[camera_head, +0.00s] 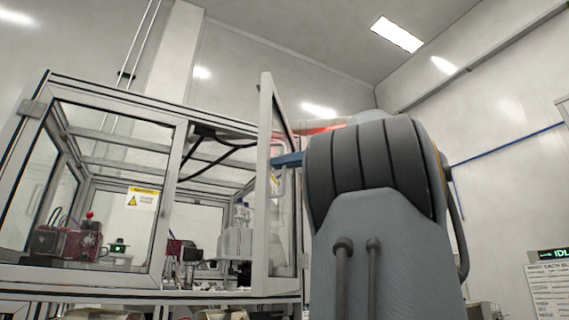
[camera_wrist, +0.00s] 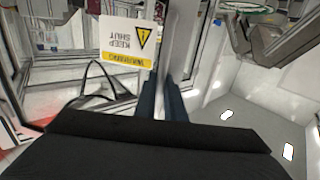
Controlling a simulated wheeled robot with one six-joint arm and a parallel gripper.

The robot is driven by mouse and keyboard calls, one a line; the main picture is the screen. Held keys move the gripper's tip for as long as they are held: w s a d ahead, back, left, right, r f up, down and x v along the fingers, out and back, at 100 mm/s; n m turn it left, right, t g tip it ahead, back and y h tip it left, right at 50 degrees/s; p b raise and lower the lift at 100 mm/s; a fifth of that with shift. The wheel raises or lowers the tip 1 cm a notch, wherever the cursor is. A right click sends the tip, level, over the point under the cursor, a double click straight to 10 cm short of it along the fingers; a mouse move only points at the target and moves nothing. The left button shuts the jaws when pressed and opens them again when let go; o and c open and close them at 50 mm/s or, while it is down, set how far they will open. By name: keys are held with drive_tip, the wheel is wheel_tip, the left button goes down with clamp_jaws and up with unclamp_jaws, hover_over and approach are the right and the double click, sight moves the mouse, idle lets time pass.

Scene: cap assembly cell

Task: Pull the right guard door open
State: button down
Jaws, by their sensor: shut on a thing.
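The right guard door (camera_head: 264,190) is a metal-framed clear panel. In the head view it stands swung outward from the cell front, seen at a steep angle, with the opening beside it uncovered. My gripper (camera_head: 287,160) reaches it from the right, its blue fingertip at the door's handle (camera_head: 275,181). In the wrist view my gripper (camera_wrist: 162,92) has its two dark blue fingers close together at the door, shut on the handle. The grasp itself is mostly hidden. A yellow and white KEEP SHUT label (camera_wrist: 127,40) shows upside down beside the fingers.
The left guard door (camera_head: 176,200) is closed and bears a warning label (camera_head: 142,199). Inside the cell are a red machine (camera_head: 66,245) and other equipment. A sign board (camera_head: 555,290) stands at the far right.

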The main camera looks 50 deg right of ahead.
drive_tip(key=c, duration=1.8)
unclamp_jaws()
drive_tip(key=shift+c, duration=0.2)
drive_tip(key=v, duration=0.7)
drive_tip(key=shift+s+d, duration=0.15)
drive_tip(key=shift+s, duration=0.2)
